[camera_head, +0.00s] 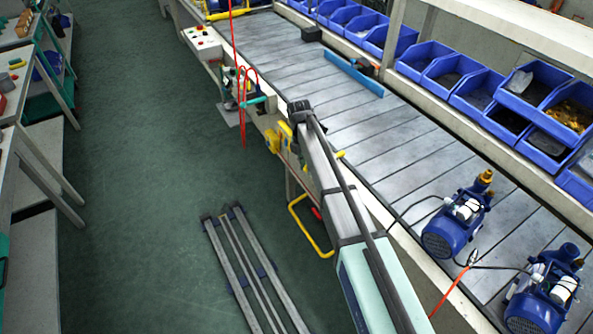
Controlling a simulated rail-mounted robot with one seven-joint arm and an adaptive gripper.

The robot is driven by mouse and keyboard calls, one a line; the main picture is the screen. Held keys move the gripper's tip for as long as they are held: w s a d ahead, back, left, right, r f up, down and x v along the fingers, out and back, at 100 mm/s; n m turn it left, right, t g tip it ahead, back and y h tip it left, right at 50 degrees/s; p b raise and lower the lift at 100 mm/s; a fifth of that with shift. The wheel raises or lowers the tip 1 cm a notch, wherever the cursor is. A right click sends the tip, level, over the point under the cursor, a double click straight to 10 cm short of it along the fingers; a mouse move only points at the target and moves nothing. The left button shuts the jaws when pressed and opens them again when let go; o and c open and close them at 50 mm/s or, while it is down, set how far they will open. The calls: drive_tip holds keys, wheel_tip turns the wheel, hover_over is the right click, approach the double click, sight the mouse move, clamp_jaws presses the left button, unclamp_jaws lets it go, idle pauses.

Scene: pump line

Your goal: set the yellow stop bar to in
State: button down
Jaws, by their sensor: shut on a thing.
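A short yellow bar end (340,155) shows just right of my arm at the near edge of the conveyor. It looks like part of the stop bar. The rest of it is hidden behind my arm, so I cannot tell its position or setting. My arm reaches up the picture from the lower right along the conveyor edge and covers this spot. My gripper and its fingertips do not show clearly. Yellow box-like parts (284,134) sit left of the arm, below the conveyor edge.
The slatted conveyor (275,50) carries blue pumps (455,225) at the lower right and a blue bar (353,74). Blue bins (470,90) line its far side. A red coiled hose (244,90) hangs left of the arm. Floor rails (245,265) lie on the green floor.

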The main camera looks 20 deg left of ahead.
drive_tip(key=shift+w+d, duration=0.7)
drive_tip(key=shift+w, duration=0.1)
drive_tip(key=c, duration=0.8)
unclamp_jaws()
drive_tip(key=shift+a+r, duration=0.1)
drive_tip(key=r, duration=0.4)
drive_tip(key=a+r, duration=0.1)
drive_tip(key=r, duration=0.2)
drive_tip(key=w+a+r, duration=0.1)
drive_tip(key=r, duration=0.3)
drive_tip(key=shift+r, duration=0.3)
